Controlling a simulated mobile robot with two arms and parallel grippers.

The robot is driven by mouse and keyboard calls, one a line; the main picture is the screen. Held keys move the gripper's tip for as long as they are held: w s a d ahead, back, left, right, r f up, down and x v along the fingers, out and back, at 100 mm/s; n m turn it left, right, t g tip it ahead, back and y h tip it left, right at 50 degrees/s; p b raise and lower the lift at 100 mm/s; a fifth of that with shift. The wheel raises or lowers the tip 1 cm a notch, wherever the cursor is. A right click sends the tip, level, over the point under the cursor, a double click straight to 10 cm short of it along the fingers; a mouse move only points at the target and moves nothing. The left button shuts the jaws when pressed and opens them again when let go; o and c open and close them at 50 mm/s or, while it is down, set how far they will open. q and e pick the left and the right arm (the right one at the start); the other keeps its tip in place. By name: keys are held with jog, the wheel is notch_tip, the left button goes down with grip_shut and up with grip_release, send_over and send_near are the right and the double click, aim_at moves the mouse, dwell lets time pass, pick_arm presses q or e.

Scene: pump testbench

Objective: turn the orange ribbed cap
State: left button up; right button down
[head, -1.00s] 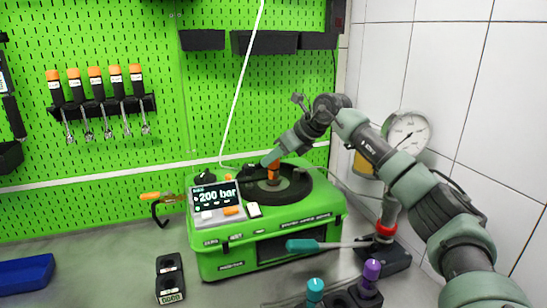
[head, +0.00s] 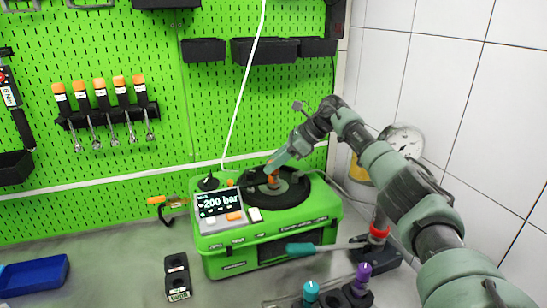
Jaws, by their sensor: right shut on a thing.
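The orange ribbed cap (head: 273,181) stands in the middle of the round black plate (head: 292,196) on top of the green pump testbench (head: 270,238). My right gripper (head: 271,172) comes down onto the cap from the upper right and is shut on it. The gripper hides the upper part of the cap, so I cannot see its ribs or how far it is turned. My left gripper is not in view.
The tilted display (head: 219,203) reads about 200 bar, left of the plate. A teal-handled lever (head: 302,249) crosses the bench's front. Teal (head: 311,290) and purple (head: 363,272) knobs stand at the front, a gauge (head: 405,142) at the right. A blue tray (head: 34,274) lies far left.

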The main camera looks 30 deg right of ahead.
dwell(0.3)
jog(key=c, duration=1.1)
grip_release()
jog(key=shift+o, duration=0.2)
jog(key=p+v, duration=0.4)
jog(key=v, duration=0.3)
jog(key=shift+s+d+r, duration=0.15)
jog(key=shift+d+r, duration=0.1)
jog(key=shift+d, duration=0.05)
